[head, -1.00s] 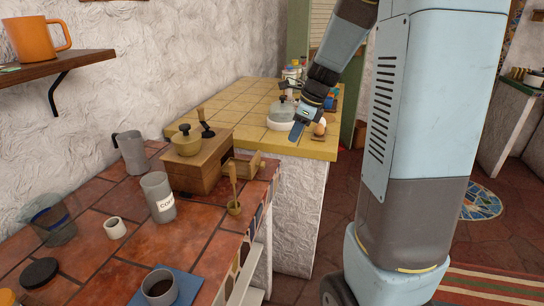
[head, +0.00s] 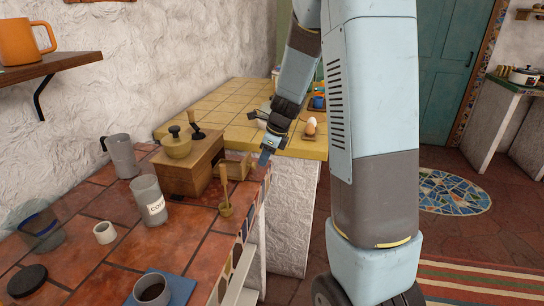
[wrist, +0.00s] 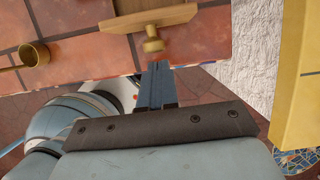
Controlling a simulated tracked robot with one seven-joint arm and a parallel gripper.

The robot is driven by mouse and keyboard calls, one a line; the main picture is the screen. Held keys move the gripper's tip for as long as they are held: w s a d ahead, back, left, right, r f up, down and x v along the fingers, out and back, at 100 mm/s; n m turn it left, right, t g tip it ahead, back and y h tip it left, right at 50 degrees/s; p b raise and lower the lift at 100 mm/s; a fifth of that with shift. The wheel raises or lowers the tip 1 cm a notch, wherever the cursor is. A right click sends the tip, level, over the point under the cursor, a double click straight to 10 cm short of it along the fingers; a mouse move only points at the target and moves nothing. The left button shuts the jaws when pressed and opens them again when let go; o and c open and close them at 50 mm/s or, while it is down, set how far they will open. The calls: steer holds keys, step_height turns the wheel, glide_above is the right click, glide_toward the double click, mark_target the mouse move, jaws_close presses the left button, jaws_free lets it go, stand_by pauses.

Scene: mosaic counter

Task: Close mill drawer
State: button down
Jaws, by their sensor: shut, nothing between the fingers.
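The wooden coffee mill (head: 190,165) stands on the red tiled counter, with a brass-coloured domed top and a crank. Its drawer (head: 238,166) sticks out of the right side. In the wrist view the drawer front (wrist: 150,18) shows with its round knob (wrist: 152,42) facing my gripper. My gripper (head: 265,157) is shut and empty. Its fingertips (wrist: 154,66) sit just off the knob, in line with it; I cannot tell whether they touch.
A brass scoop (head: 225,207) with an upright handle stands in front of the drawer. A grey canister (head: 149,203), a metal jug (head: 121,156) and a white cup (head: 105,232) are to the left. The yellow counter (head: 225,120) lies behind, with an egg in a cup (head: 310,127).

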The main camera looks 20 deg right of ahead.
steer(key=shift+w+a, duration=0.2)
steer(key=shift+a, duration=0.15)
glide_above(232, 170)
steer(key=shift+d, duration=0.3)
steer(key=shift+w+a, duration=0.15)
steer(key=shift+a, duration=0.15)
